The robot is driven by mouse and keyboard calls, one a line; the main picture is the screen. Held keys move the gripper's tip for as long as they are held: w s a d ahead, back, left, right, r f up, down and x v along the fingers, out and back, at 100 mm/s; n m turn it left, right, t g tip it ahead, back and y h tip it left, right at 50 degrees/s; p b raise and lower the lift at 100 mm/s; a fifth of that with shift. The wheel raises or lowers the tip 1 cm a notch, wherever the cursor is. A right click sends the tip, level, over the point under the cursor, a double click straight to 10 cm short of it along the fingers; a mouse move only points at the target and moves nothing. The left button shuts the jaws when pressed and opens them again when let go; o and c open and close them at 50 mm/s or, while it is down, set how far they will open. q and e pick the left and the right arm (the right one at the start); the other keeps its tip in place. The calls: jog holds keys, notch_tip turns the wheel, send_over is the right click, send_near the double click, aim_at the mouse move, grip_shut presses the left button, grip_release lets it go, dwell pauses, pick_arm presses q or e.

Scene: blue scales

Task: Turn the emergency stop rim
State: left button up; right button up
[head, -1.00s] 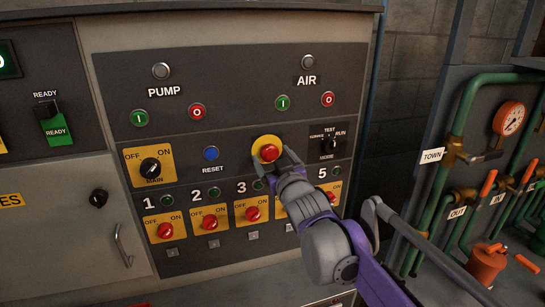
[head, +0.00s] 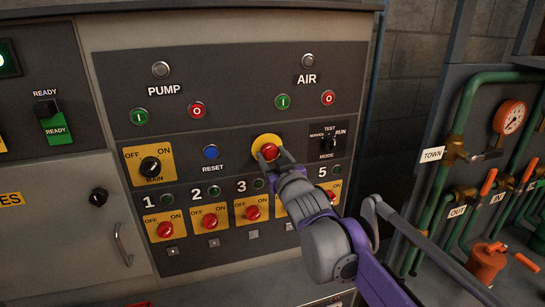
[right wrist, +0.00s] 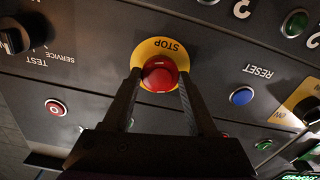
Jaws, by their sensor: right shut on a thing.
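The emergency stop is a red mushroom button (head: 268,152) on a round yellow plate (head: 264,142) in the middle of the panel. In the right wrist view the red button (right wrist: 159,74) sits between my two fingertips, and the yellow plate (right wrist: 160,47) reads STOP, upside down in that view. My right gripper (head: 272,159) is shut on the button's rim, one finger on each side. The gripper hides the lower part of the button and plate in the head view. My left gripper is not in view.
A blue RESET button (head: 211,152) lies left of the stop, and a black MODE switch (head: 329,142) lies right. Red switches on yellow plates (head: 253,213) line the row below. Green pipes and a red-handled valve (head: 487,262) stand at the right.

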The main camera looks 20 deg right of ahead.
jog(key=shift+m, duration=0.3)
jog(key=m, duration=0.3)
jog(key=shift+f+b, duration=0.1)
jog(key=shift+b, duration=0.3)
jog(key=shift+m, duration=1.7)
jog(key=o, duration=1.4)
jog(key=shift+s+b, duration=0.15)
jog(key=shift+b, duration=0.15)
jog(key=s, duration=0.5)
jog(key=s+b, duration=0.1)
jog(key=s, duration=0.4)
jog(key=shift+s+d, duration=0.2)
jog(key=shift+s, duration=0.1)
